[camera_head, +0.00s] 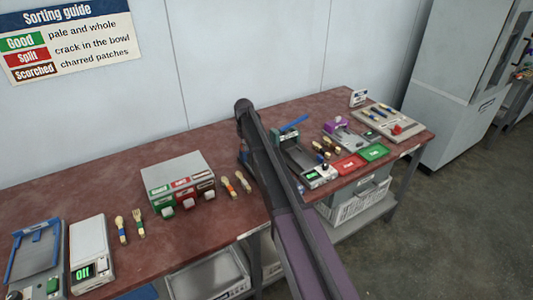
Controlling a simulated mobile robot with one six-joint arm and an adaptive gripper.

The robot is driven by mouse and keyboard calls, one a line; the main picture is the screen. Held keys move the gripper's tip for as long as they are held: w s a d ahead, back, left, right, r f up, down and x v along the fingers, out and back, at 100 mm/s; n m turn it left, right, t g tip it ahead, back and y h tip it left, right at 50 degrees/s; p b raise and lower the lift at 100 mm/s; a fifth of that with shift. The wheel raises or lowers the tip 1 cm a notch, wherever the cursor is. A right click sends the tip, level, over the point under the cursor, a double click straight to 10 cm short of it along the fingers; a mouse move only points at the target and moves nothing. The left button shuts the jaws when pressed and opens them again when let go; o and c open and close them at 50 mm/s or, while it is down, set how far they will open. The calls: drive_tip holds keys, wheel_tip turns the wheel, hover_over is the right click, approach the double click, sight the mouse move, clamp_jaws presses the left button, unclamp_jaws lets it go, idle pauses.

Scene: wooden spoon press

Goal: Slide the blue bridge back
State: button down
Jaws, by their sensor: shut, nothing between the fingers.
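Two blue parts show, and I cannot tell for certain which is the bridge. A blue frame (13,257) spans a grey plate device (36,262) at the far left of the table, with a green and a dark button at its front. A slanted blue bar (294,122) sits at the back of a grey press (300,158) right of the middle, partly hidden by my arm. My dark arm reaches up across the middle of the view. My gripper is not visible; the arm hides the table behind it.
The red-brown table (105,195) runs along the wall. Crates are below.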

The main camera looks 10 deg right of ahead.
drive_tip(key=shift+s, duration=0.15)
drive_tip(key=shift+s+d, duration=0.15)
drive_tip(key=shift+s, duration=0.25)
wheel_tip(320, 180, up, 7)
drive_tip(key=p, duration=0.7)
idle(0.7)
drive_tip(key=shift+s, duration=0.1)
drive_tip(key=s+d+m, duration=0.1)
drive_tip(key=s, duration=1.8)
drive_tip(key=s+d+m, duration=0.2)
drive_tip(key=s, duration=1.7)
drive_tip(key=shift+d+m, duration=0.25)
drive_tip(key=shift+m, duration=0.05)
idle(0.4)
